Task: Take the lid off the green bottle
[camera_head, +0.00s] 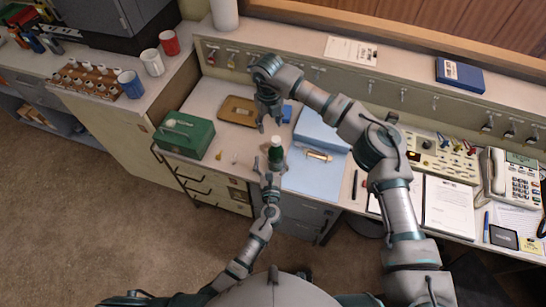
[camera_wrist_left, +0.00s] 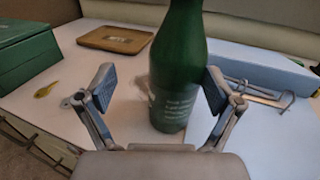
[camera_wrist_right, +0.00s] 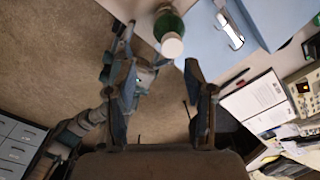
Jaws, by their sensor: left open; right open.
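The green bottle (camera_head: 275,155) stands upright on the counter, with its white lid (camera_head: 276,141) on top. In the left wrist view the bottle (camera_wrist_left: 178,70) fills the middle; its top is cut off there. My left gripper (camera_head: 270,165) is open low at the bottle, a finger to each side in its wrist view, the right one looking closer. Whether either finger touches is unclear. My right gripper (camera_head: 270,125) is open and empty, behind and above the bottle in the head view. In the right wrist view the lid (camera_wrist_right: 172,45) shows ahead, beyond its fingertips.
A green box (camera_head: 184,136) stands left of the bottle and a brown tray (camera_head: 238,111) behind it. A light blue folder (camera_head: 315,177) lies close on the right. The counter's front edge is near. A phone (camera_head: 512,178) and papers are far right.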

